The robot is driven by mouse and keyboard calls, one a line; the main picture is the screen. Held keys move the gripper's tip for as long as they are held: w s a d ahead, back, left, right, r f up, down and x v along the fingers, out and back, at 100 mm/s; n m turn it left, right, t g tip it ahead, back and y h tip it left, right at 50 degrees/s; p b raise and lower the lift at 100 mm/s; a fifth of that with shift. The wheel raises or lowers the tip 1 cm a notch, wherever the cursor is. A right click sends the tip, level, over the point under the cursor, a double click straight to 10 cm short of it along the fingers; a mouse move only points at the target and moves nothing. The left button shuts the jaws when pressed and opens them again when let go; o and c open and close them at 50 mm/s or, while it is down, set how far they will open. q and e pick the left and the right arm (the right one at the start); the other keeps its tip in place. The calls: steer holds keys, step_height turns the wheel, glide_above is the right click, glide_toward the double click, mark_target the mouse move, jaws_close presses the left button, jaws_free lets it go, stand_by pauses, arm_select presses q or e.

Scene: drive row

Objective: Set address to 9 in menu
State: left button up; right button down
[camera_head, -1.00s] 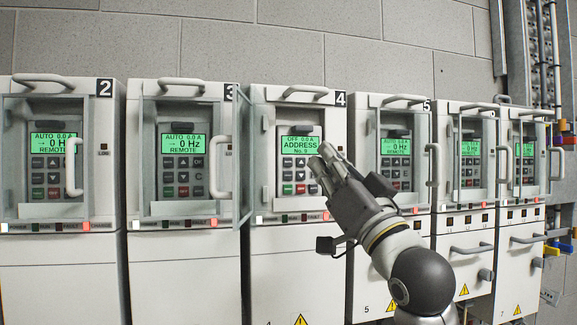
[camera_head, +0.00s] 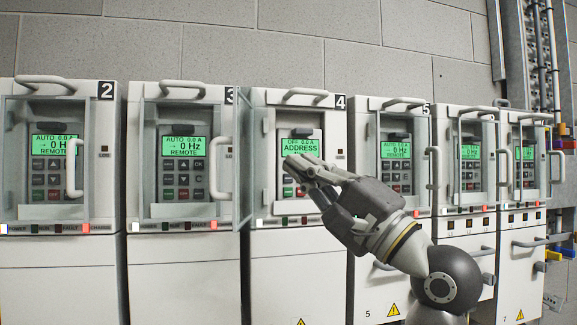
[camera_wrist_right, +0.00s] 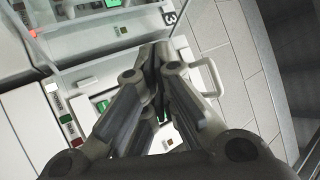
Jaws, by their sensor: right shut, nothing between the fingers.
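Drive 4's keypad panel (camera_head: 300,149) has a lit green display (camera_head: 300,146) that reads OFF 0.0 A and ADDRESS. The bottom line of the display and much of the keypad are hidden behind my right gripper (camera_head: 291,163). The gripper is shut and empty, with its fingertips in front of the keys just below the display. I cannot tell whether they touch a key. In the right wrist view the shut fingers (camera_wrist_right: 158,55) cover most of the panel, and a bit of green shows beside them. My left gripper is not in view.
Drive 4's glass door (camera_head: 243,150) stands open at its left side. Drive 3 (camera_head: 184,160) and drive 2 (camera_head: 54,160) are to the left with lit displays reading AUTO. Drive 5 (camera_head: 396,160) and further drives are to the right. Handles stick out from the cabinets.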

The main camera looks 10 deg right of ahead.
steer(key=shift+w, duration=0.1)
steer(key=w, duration=0.8)
steer(key=shift+w+a, duration=0.15)
steer(key=shift+w, duration=0.15)
steer(key=shift+w+p, duration=0.1)
steer(key=shift+p, duration=0.2)
stand_by(0.9)
steer(key=shift+w, duration=0.3)
steer(key=shift+w, duration=0.35)
stand_by(0.6)
stand_by(0.4)
steer(key=shift+s, duration=0.75)
steer(key=shift+s, duration=2.5)
